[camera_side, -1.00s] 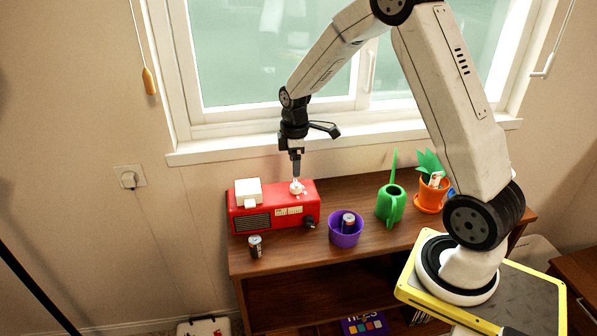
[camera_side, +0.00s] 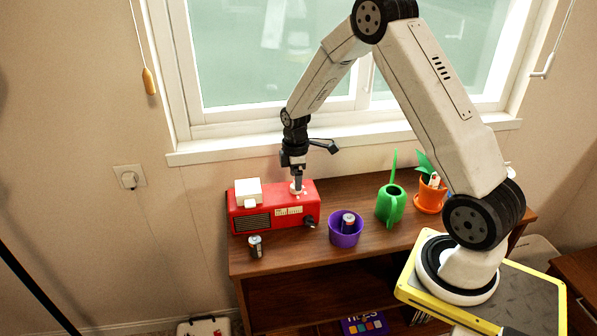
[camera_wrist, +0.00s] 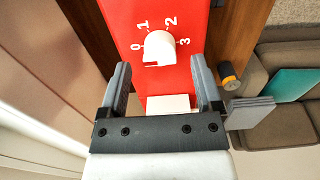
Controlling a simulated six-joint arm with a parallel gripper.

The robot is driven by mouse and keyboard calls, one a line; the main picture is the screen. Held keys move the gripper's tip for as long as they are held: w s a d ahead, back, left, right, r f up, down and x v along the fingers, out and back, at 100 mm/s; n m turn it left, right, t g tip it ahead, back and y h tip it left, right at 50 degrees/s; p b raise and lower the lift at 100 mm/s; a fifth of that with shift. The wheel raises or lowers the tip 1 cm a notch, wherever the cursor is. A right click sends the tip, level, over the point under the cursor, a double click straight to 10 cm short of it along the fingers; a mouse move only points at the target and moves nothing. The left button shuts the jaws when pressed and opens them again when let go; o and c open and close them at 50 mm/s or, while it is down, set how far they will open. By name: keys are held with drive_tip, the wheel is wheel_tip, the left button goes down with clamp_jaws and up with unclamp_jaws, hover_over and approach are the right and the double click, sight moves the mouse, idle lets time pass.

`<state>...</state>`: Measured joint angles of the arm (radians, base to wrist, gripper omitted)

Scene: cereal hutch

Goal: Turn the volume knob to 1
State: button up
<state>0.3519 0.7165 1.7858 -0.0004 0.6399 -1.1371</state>
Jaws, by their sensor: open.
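The white volume knob (camera_wrist: 159,45) sits on top of the red radio (camera_side: 281,215). The numbers 0, 1, 2 and 3 are printed in an arc around it. A small red mark shows on its lower-left edge in the wrist view, nearer the 0 than the other numbers; I cannot tell the exact setting. My gripper (camera_wrist: 160,64) is open, pointing down, with one finger on each side of the knob's near side. In the side view my gripper (camera_side: 297,187) is low over the knob and hides most of it. I cannot tell whether it touches.
A white box (camera_side: 248,190) lies on the radio's left end. A battery (camera_side: 255,246) stands in front of the radio. A purple bowl (camera_side: 345,236) holding another battery, a green watering can (camera_side: 391,205) and an orange pot (camera_side: 430,197) stand to the right on the wooden hutch (camera_side: 290,260).

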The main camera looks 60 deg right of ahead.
drive_tip(key=shift+f, duration=1.2)
clamp_jaws()
drive_tip(key=shift+m, duration=0.4)
drive_tip(key=m, duration=1.1)
